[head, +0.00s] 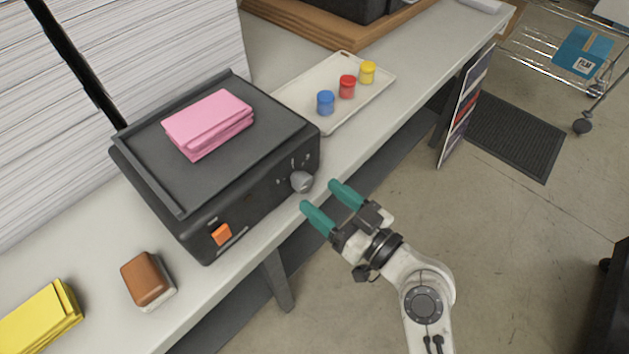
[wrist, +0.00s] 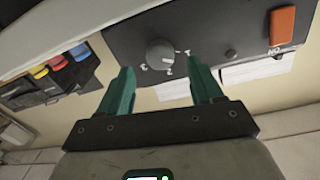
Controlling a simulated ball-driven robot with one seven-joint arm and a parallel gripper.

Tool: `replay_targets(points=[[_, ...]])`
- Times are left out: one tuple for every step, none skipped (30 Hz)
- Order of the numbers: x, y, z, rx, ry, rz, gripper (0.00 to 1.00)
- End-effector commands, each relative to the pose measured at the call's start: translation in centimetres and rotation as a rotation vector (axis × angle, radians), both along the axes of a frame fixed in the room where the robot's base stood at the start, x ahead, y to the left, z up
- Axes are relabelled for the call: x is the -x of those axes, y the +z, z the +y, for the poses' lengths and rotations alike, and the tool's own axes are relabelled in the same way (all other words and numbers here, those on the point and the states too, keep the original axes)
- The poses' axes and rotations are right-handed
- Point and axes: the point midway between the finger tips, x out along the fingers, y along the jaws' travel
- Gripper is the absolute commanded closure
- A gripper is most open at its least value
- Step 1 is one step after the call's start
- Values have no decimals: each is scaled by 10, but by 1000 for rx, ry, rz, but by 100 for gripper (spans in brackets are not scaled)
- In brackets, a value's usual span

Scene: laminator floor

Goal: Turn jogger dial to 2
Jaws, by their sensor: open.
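The jogger (head: 215,170) is a black box with a tilted top tray on the counter in the head view. A pink paper stack (head: 208,124) lies on its tray. Its grey dial (head: 302,181) sits on the front panel, and an orange switch (head: 221,234) is to the left. In the wrist view the dial lies between and beyond the fingertips.
A brown-topped block (head: 147,279) and a yellow stack (head: 40,320) lie left on the counter.

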Motion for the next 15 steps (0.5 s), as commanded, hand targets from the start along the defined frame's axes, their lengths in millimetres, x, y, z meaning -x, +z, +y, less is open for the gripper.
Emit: replay_targets(points=[[-6,3,7,0,2,0,35],[-9,3,11,0,2,0,35],[-12,3,15,1,2,0,35],[-15,2,18,0,1,0,35],[-17,2,20,0,1,0,35],[-20,1,23,1,0,1,35],[-21,2,25,1,1,0,35],[-23,1,27,1,0,0,35],[-24,1,28,1,0,1,35],[-25,0,29,1,0,1,35],[-25,0,30,1,0,1,35],[-26,0,31,1,0,1,35],[-26,0,31,1,0,1,35],[-26,0,31,1,0,1,35],[-26,0,31,1,0,1,35]])
